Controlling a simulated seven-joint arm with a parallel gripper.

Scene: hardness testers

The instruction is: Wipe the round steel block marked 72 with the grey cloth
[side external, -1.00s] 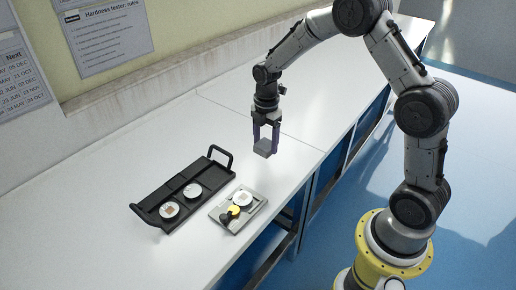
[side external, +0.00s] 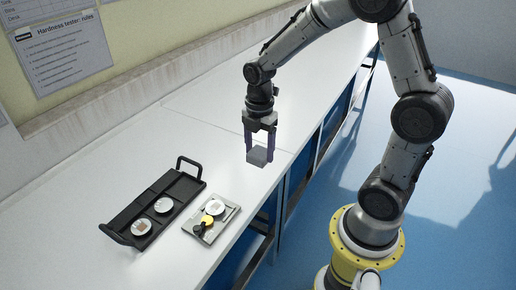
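My gripper (side external: 258,153) is shut on a small grey block-shaped piece, which looks like the grey cloth (side external: 257,157), and holds it over the bench. It is beyond the grey plate and apart from the discs. Two round steel blocks lie in the black tray: one at its near end (side external: 141,227) with a brownish square on top, and one further along (side external: 164,205). A third round block (side external: 215,207) lies on the grey plate (side external: 229,216). The marks are too small to read, so I cannot tell which is 72.
The black tray (side external: 172,187) has a raised handle at each end. On the grey plate, a yellow round piece (side external: 207,220) and a dark knob-like piece (side external: 199,230) lie beside the block. The white bench (side external: 185,135) is clear around and beyond them.

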